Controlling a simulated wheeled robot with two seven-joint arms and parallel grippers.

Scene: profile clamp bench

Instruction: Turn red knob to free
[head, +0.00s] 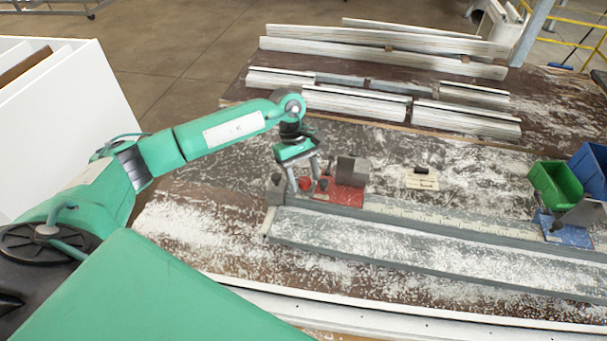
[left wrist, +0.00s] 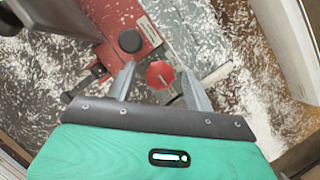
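The red knob (head: 305,183) sits at the left end of the clamp on the bench, beside the red clamp block (head: 343,194). It also shows in the left wrist view (left wrist: 160,74) as a red faceted knob with a pale mark. My left gripper (head: 304,187) is over it with the fingers pointing down. In the left wrist view the two fingers (left wrist: 157,80) are spread apart on either side of the knob, with gaps between. A black round knob (left wrist: 130,40) stands on the red block near the left finger. My right gripper is in neither view.
A grey rail (head: 400,238) runs right from the clamp, covered in white shavings. A green bin (head: 555,186) and a blue bin (head: 591,168) stand at the right. White profiles (head: 385,45) lie at the back.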

